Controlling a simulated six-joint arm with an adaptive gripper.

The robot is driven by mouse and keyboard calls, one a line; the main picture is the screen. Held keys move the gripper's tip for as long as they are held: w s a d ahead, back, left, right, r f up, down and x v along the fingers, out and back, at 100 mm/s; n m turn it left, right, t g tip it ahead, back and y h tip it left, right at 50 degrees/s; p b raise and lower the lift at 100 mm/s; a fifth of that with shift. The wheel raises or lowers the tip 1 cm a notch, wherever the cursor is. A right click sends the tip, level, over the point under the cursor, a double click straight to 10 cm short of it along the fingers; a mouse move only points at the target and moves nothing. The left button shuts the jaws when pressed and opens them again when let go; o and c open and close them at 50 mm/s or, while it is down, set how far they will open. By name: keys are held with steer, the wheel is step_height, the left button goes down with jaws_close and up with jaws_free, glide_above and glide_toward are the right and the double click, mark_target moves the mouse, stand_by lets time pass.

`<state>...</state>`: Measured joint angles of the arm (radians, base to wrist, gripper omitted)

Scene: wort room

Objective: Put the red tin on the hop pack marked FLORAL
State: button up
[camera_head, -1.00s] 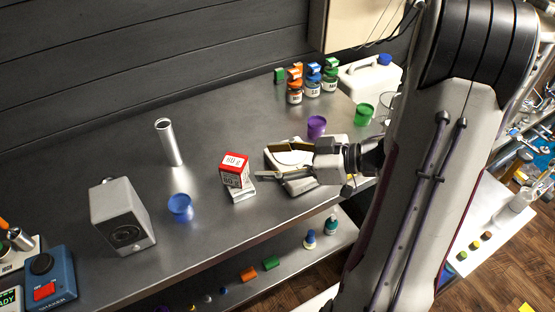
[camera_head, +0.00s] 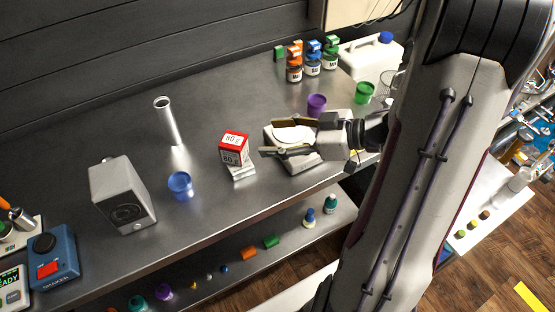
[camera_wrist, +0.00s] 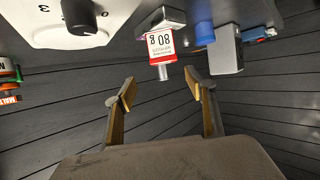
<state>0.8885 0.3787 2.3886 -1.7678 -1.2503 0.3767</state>
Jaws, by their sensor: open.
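The red tin (camera_head: 234,148), a red and white box marked "80 g", stands near the middle of the bench on a small pale, flat item (camera_head: 242,172). It also shows in the wrist view (camera_wrist: 166,46), beyond the fingertips. My gripper (camera_head: 275,137) is open and empty, to the right of the tin and apart from it, fingers pointing left. In the wrist view both fingers (camera_wrist: 162,85) are spread wide with nothing between them. I cannot read the word FLORAL on anything, so I cannot tell which thing is that hop pack.
A white device with a dial (camera_wrist: 70,22) lies by my gripper. A blue cup (camera_head: 180,186), grey speaker-like box (camera_head: 122,195) and metal tube (camera_head: 169,121) stand left. Purple (camera_head: 317,105) and green cups (camera_head: 364,93) and several lidded jars (camera_head: 312,66) stand behind. Bench behind the tin is clear.

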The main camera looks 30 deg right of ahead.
steer(key=w+d+r+m+t+h, duration=0.2)
steer(key=w+d+r+m+h, duration=0.1)
steer(key=w+d+r+h, duration=0.6)
steer(key=s+a+r+m+g+h, duration=0.1)
steer(key=s+a+r+m+h, duration=0.1)
steer(key=s+r+m+h, duration=0.3)
steer(key=s+a+f+g+y, duration=0.2)
steer(key=s+a, duration=0.6)
steer(key=s, duration=0.2)
steer(key=s+a+f+g+y, duration=0.2)
steer(key=s+a+g, duration=0.1)
steer(key=s+a, duration=0.5)
steer(key=s, duration=0.3)
steer(key=shift+s+a+m+y, duration=0.2)
steer(key=shift+a+m+y, duration=0.1)
steer(key=shift+a+m, duration=0.1)
steer(key=shift+d, duration=0.1)
